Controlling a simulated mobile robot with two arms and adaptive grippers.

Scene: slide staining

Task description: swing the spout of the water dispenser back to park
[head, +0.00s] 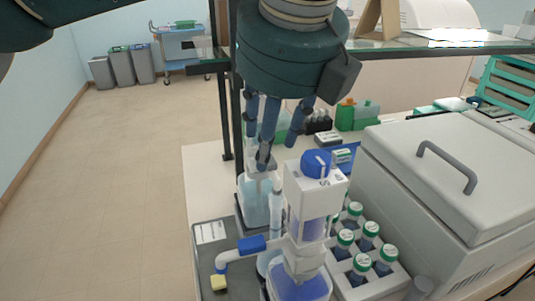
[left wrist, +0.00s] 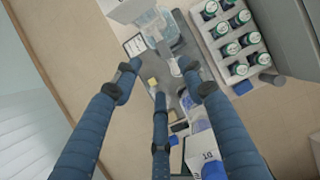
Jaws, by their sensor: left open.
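The water dispenser (head: 308,200) is a white-topped column with a blue knob, standing on a pale-blue tank in the head view. The yellow block also shows in the left wrist view (left wrist: 152,83). My left gripper (head: 266,158) hangs fingers-down behind and left of the dispenser's top, above a clear bluish container (head: 254,200). Its fingers (left wrist: 160,85) are spread and hold nothing visible. My right gripper is in neither view.
A white rack of green-capped bottles (head: 362,285) stands right of the dispenser, beside a large lidded grey machine (head: 440,165). A labelled card (head: 210,232) lies on the dark tray at left. A glass shelf (head: 430,45) crosses behind. Open floor lies left of the bench.

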